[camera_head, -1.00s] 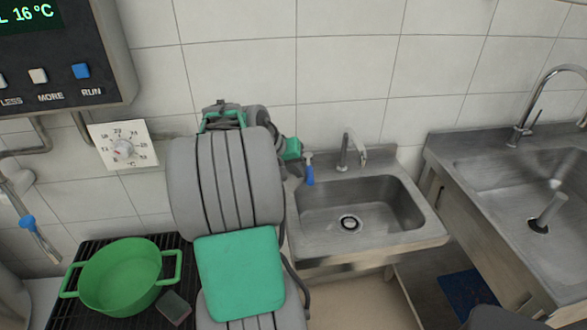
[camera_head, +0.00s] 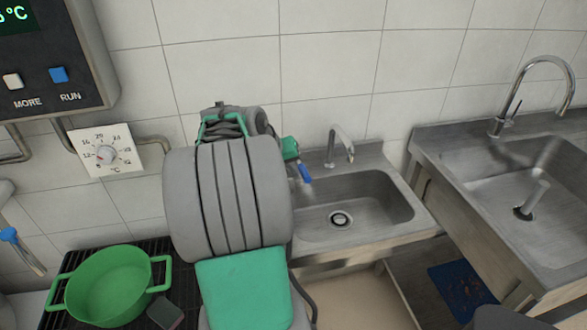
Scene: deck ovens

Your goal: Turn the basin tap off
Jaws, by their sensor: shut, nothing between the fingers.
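The small steel basin (camera_head: 400,222) is right of the centre, against the tiled wall. Its chrome tap (camera_head: 333,147) stands on the back ledge, with the spout curving over to the right. My grey and green arm rises in front of the basin's left side and hides that edge.
A larger sink (camera_head: 450,150) with a tall chrome tap (camera_head: 528,90) stands to the right. A green pot (camera_head: 110,290) sits on a black grate at lower left. A wall dial (camera_head: 105,155) and a control box (camera_head: 55,60) are at left.

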